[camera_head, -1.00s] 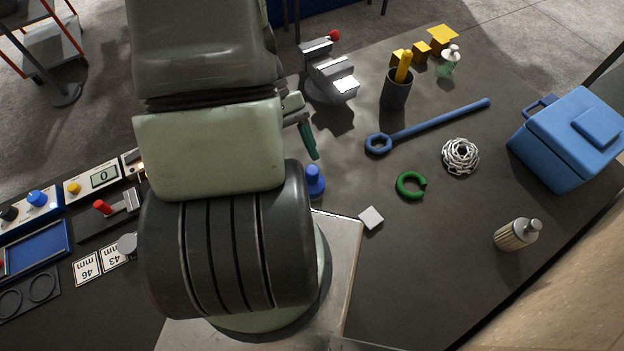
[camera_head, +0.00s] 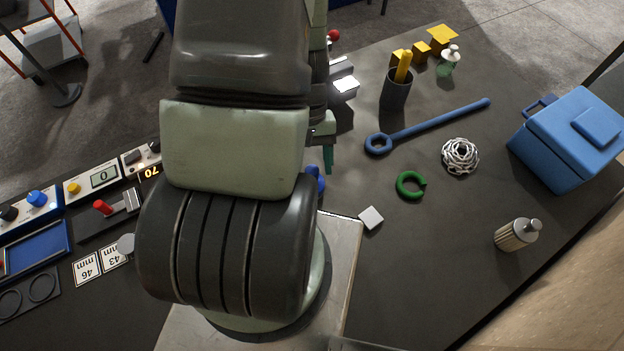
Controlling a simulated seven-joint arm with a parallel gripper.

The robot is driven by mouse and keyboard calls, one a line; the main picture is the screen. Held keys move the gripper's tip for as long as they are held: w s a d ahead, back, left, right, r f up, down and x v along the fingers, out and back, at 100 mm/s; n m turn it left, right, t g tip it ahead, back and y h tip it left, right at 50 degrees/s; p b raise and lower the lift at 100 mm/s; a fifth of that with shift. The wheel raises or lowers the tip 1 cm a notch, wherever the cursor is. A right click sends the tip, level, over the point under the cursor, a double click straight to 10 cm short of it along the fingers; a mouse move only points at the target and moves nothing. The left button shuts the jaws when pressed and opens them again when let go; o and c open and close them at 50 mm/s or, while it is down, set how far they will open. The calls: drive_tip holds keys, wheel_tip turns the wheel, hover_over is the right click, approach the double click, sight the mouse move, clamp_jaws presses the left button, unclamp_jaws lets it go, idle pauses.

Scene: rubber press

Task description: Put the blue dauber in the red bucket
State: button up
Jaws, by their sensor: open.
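A small blue knobbed object, likely the blue dauber (camera_head: 318,182), stands on the dark table just right of my arm. My arm hides much of it. My gripper (camera_head: 328,158) shows only as a teal finger and a bit of grey-green body past the right edge of my arm. It is open, and the finger appears just above the blue object in the picture. I cannot tell the height between them or whether they touch. No red bucket shows in this view.
A blue wrench (camera_head: 430,126), green ring (camera_head: 410,186), wire ball (camera_head: 460,156), white square block (camera_head: 371,217), dark cup (camera_head: 396,92), blue cooler (camera_head: 565,140) and ribbed bottle (camera_head: 515,235) are on the right. A partly hidden vise (camera_head: 343,84) stands behind. Control boxes (camera_head: 92,180) line the left.

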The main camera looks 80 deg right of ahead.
drive_tip(key=shift+x, duration=1.15)
clamp_jaws()
